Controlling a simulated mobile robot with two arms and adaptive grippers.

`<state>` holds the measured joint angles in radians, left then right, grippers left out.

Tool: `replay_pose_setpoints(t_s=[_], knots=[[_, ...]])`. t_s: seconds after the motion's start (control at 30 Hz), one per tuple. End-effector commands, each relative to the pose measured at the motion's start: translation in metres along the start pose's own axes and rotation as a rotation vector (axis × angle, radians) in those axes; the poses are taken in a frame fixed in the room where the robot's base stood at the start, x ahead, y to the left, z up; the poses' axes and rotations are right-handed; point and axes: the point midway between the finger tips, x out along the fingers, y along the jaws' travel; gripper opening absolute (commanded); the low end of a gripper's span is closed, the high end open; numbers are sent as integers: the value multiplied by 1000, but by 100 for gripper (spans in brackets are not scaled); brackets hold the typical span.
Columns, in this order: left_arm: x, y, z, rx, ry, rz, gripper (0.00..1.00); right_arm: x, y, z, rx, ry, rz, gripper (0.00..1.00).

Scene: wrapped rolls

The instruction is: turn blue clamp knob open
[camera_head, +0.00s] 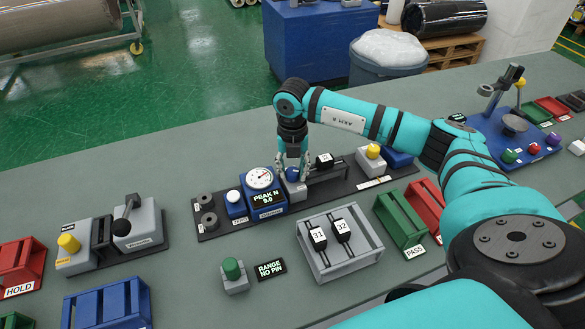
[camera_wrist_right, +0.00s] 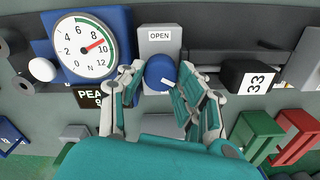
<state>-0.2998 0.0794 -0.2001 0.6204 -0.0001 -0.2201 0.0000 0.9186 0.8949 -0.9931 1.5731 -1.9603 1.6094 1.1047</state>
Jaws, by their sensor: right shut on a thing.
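The blue clamp knob (camera_head: 293,174) sits on a grey block beside the gauge in the head view, partly covered by my right gripper (camera_head: 293,179). In the right wrist view the knob (camera_wrist_right: 159,71) is round, on the grey clamp block (camera_wrist_right: 159,42) below its OPEN label. A white mark on the knob points toward the lower right, away from the label. The fingers of my right gripper (camera_wrist_right: 158,82) stand on both sides of the knob, shut on it. My left gripper is out of view.
Left of the knob is a blue gauge unit (camera_head: 267,203) reading PEAK N 0.0, with a white button (camera_head: 234,196). A black block marked 33 (camera_wrist_right: 248,77) lies right of the clamp. A grey tray (camera_head: 345,264) holding blocks 31 and 32 stands in front.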

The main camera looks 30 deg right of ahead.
Motion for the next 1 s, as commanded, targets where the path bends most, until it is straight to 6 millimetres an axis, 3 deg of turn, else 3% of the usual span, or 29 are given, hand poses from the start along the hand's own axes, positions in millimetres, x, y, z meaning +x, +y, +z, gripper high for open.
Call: replay_pose_setpoints(t_s=[0.37, 1.0], knots=[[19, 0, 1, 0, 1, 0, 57, 2, 0, 1, -197, -3, 1, 2], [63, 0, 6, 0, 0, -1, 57, 2, -1, 2, -798, -4, 1, 2]])
